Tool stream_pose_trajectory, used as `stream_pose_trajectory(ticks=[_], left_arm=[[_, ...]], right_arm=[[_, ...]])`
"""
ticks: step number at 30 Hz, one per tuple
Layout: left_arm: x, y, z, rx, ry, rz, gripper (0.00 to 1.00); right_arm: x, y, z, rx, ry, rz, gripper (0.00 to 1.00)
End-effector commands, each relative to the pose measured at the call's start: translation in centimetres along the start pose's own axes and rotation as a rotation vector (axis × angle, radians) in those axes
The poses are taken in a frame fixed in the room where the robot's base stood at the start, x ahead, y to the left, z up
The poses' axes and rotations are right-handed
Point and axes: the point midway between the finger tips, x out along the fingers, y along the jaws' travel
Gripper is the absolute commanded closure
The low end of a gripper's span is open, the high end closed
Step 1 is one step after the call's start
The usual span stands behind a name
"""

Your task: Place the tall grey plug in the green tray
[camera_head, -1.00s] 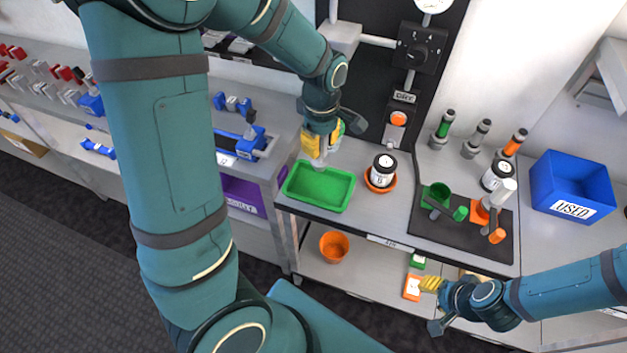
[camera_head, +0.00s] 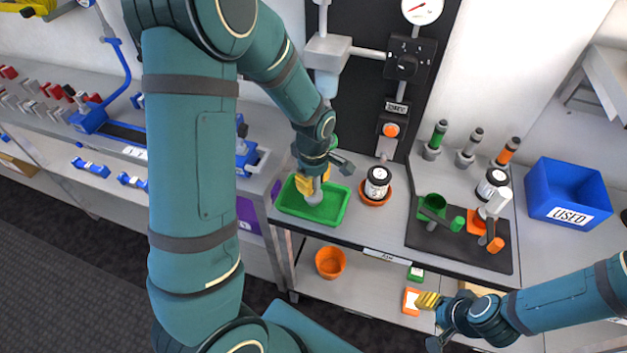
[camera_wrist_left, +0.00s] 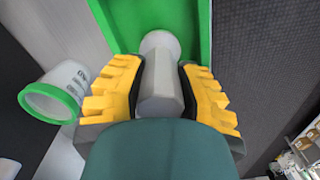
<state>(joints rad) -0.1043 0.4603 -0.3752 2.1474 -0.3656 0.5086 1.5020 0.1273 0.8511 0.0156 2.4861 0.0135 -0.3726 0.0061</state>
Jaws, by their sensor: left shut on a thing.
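The tall grey plug (camera_head: 314,196) is upright between the fingers of my left gripper (camera_head: 313,182), which is shut on it. In the left wrist view, the plug (camera_wrist_left: 161,78) shows between the yellow fingers, its round, wider end over the green tray's floor. The green tray (camera_head: 288,211) sits at the left end of the bench; its wall also shows in the wrist view (camera_wrist_left: 204,35). The plug's lower end appears within the tray's rim; whether it touches the floor I cannot tell. My right gripper (camera_head: 428,300) is low at the right, beside an orange-and-white block (camera_head: 411,301); its opening is unclear.
A black-lidded jar (camera_head: 377,184) in an orange dish stands right of the tray. A dark mat (camera_head: 455,245) holds green and orange fittings. Several plugs stand behind it, near a blue USED bin (camera_head: 566,188). A pale green-rimmed cylinder (camera_wrist_left: 55,92) is close beside my left gripper.

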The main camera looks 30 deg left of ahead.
Motion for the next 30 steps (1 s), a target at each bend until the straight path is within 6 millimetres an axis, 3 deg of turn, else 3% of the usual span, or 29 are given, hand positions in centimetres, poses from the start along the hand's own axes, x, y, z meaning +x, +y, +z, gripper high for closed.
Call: stream_pose_trajectory(ticks=[2, 3, 5, 17, 20, 30], left_arm=[[0.3, 0.0, 0.0, 0.000, 0.000, 0.000, 1.00], [0.4, 0.0, 0.0, 0.000, 0.000, 0.000, 0.63], [0.3, 0.0, 0.0, 0.000, 0.000, 0.000, 0.42], [-0.1, 0.0, 0.0, 0.000, 0.000, 0.000, 0.41], [-1.2, 0.1, 0.0, 0.000, 0.001, 0.003, 0.41], [-8.2, 0.1, 0.0, -0.001, 0.001, 0.004, 0.41]], right_arm=[[0.3, 0.1, 0.1, 0.000, -0.002, 0.000, 0.53], [0.3, 0.1, 0.1, -0.001, -0.002, 0.000, 0.53], [0.2, 0.1, 0.1, -0.001, -0.002, 0.000, 0.53], [-0.1, 0.0, 0.0, 0.000, 0.000, 0.000, 0.53], [-0.3, -0.1, -0.1, 0.001, 0.002, 0.000, 0.53], [-1.4, -0.5, -0.6, 0.003, 0.011, 0.001, 0.53]])
